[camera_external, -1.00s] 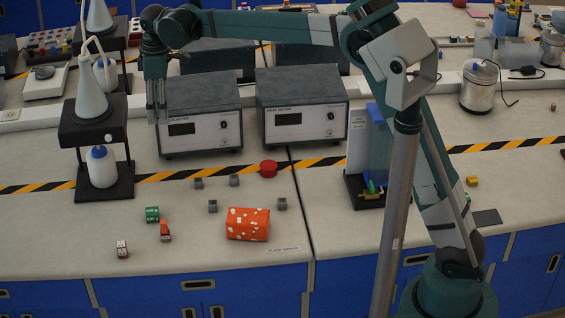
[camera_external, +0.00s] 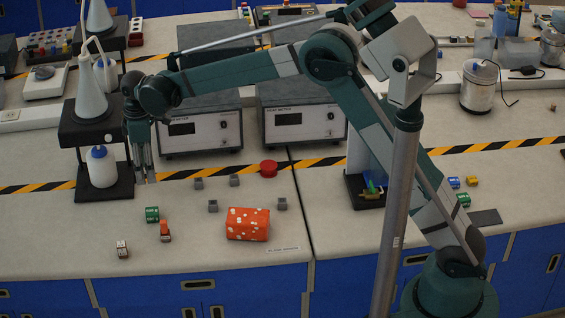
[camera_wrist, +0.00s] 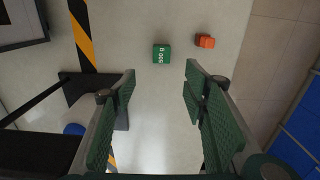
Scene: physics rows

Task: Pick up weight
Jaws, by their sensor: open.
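A green weight marked "500 g" (camera_wrist: 161,54) lies on the pale bench in the wrist view, just beyond my fingertips and roughly between their lines. It also shows in the external view (camera_external: 152,214). An orange weight (camera_wrist: 205,41) lies to its right, also seen in the external view (camera_external: 165,231). My gripper (camera_external: 146,180) points down above the bench, behind the green weight in the picture. In the wrist view my gripper (camera_wrist: 160,76) is open and empty, its two green pads wide apart.
A stand with a white bottle (camera_external: 102,167) is close left of my gripper. Two grey meters (camera_external: 200,125) stand behind. An orange spotted box (camera_external: 247,224), small grey blocks (camera_external: 213,206) and a red disc (camera_external: 268,168) lie to the right. The front left bench is mostly clear.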

